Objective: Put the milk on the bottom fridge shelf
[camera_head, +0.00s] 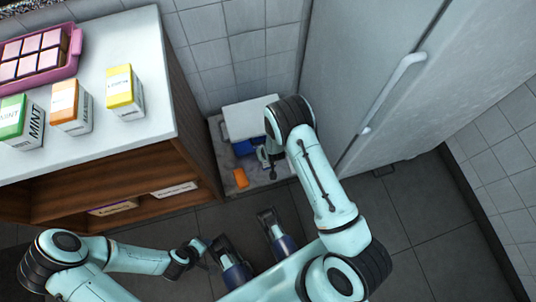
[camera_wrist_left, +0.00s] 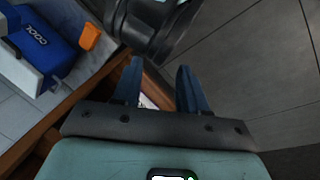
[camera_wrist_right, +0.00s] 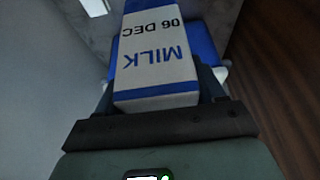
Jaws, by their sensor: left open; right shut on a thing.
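The milk (camera_wrist_right: 155,62) is a white carton with blue bands, marked MILK and 06 DEC. My right gripper (camera_wrist_right: 161,85) is shut on it, and it appears upside down in the right wrist view. In the head view the carton is not clearly seen near my right wrist. The fridge (camera_head: 345,65) is a large pale grey cabinet at the upper right with a long white handle (camera_head: 397,88). Its door appears shut, and the bottom shelf is hidden. My left gripper (camera_wrist_left: 160,82) is open and empty, low by the wooden counter.
A blue cool box (camera_wrist_left: 45,38), also in the head view (camera_head: 245,147), stands between counter and fridge with an orange block (camera_head: 241,178) near it. The counter (camera_head: 150,60) holds several cartons (camera_head: 123,92) and a pink tray (camera_head: 77,43). The floor before the fridge (camera_head: 420,220) is clear.

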